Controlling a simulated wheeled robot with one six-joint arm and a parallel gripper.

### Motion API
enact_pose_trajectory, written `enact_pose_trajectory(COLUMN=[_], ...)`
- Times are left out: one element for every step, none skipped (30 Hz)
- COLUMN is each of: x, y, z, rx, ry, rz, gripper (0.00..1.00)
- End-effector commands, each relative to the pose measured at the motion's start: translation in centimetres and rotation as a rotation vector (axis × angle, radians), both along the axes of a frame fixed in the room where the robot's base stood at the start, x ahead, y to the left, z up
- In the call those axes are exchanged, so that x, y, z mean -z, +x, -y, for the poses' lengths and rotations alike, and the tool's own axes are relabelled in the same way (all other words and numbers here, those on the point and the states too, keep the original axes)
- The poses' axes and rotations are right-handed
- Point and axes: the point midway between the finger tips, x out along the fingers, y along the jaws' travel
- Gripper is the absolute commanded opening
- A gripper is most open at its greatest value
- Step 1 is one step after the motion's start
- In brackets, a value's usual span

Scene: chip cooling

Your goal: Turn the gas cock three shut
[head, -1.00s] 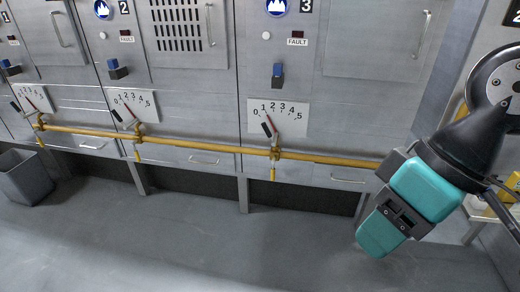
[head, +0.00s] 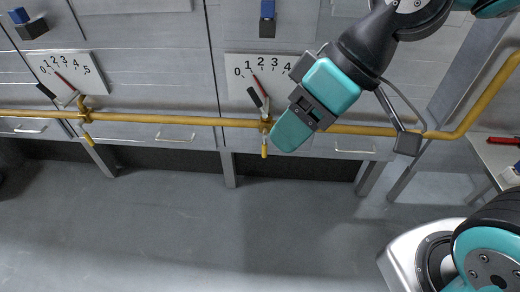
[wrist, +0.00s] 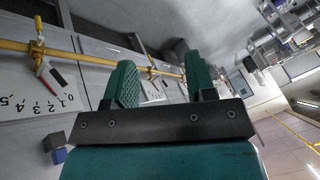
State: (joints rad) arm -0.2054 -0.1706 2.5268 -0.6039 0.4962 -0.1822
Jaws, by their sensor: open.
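Gas cock three (head: 265,125) sits on the yellow pipe below the third dial, with its yellow handle (head: 264,150) hanging down across the pipe. In the wrist view, which is turned over, the cock (wrist: 37,47) is at the upper left, outside the fingers, its handle pointing up. My gripper (head: 283,138) is open and empty, just right of the cock in the head view; whether it touches cannot be told. The wrist view shows its two teal fingers (wrist: 159,66) apart, with a more distant cock visible between them. Part of the pipe is hidden behind my gripper.
The black-and-red lever (head: 256,97) of the third dial (head: 240,66) is close above the cock. The yellow pipe (head: 190,119) runs along the metal cabinets and bends up at the right. A table (head: 490,155) stands at far right. The floor (head: 170,220) in front is clear.

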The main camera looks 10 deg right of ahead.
Motion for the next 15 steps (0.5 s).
enact_pose_trajectory(x=[4.9,6.3,7.9,9.2,10.4,11.9,13.1,14.3,15.9,17.0,18.2,19.8,21.0,22.2,23.8], y=[1.4,2.2,3.2,4.0,4.9,6.0,6.8,7.6,8.8,9.7,10.5,11.7,12.6,13.5,14.7], z=[-0.8,-1.3,-1.9,-2.3,-2.7,-3.1,-3.4,-3.6,-3.9,-4.0,-4.1,-4.1,-4.0,-3.9,-3.7], rx=[-0.019,-0.03,-0.046,-0.054,-0.059,-0.064,-0.065,-0.063,-0.06,-0.053,-0.046,-0.031,-0.018,-0.003,0.021], ry=[0.051,0.084,0.128,0.16,0.192,0.234,0.262,0.291,0.327,0.354,0.379,0.409,0.43,0.451,0.473], rz=[0.034,0.062,0.101,0.131,0.16,0.202,0.233,0.266,0.311,0.345,0.379,0.424,0.459,0.495,0.543], gripper=[0.51,0.51,0.51,0.51,0.51,0.51,0.51,0.51,0.51,0.51,0.51,0.51,0.51,0.51,0.51])
